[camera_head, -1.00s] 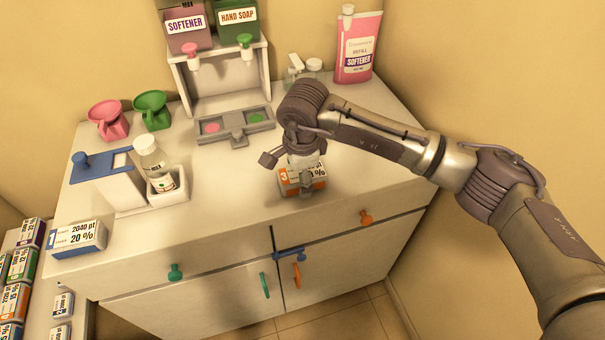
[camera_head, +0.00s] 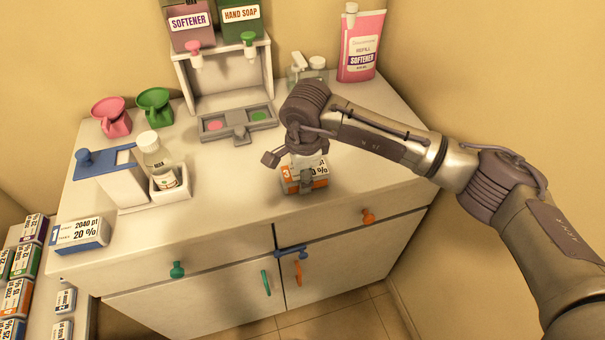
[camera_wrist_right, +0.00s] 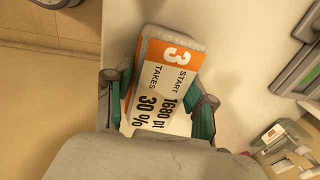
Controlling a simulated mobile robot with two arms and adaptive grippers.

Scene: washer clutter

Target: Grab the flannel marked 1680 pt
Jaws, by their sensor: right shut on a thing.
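The flannel marked 1680 pt is an orange and white block labelled 3, START 1680 pt, TAKES 30 % in the right wrist view (camera_wrist_right: 162,85). In the head view the flannel (camera_head: 318,184) is on the counter near its front edge, partly hidden by my gripper. My right gripper (camera_head: 305,178) points down over it. In the right wrist view my right gripper (camera_wrist_right: 158,95) has its teal fingers on both sides of the flannel, shut on it. My left gripper is not in view.
A flannel marked 2040 pt (camera_head: 80,235) lies at the counter's front left. A bottle (camera_head: 155,155) stands in a white holder. A dispenser stand (camera_head: 180,75) and pink refill pouch (camera_head: 360,48) are at the back. More labelled packs (camera_head: 18,295) stand lower left.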

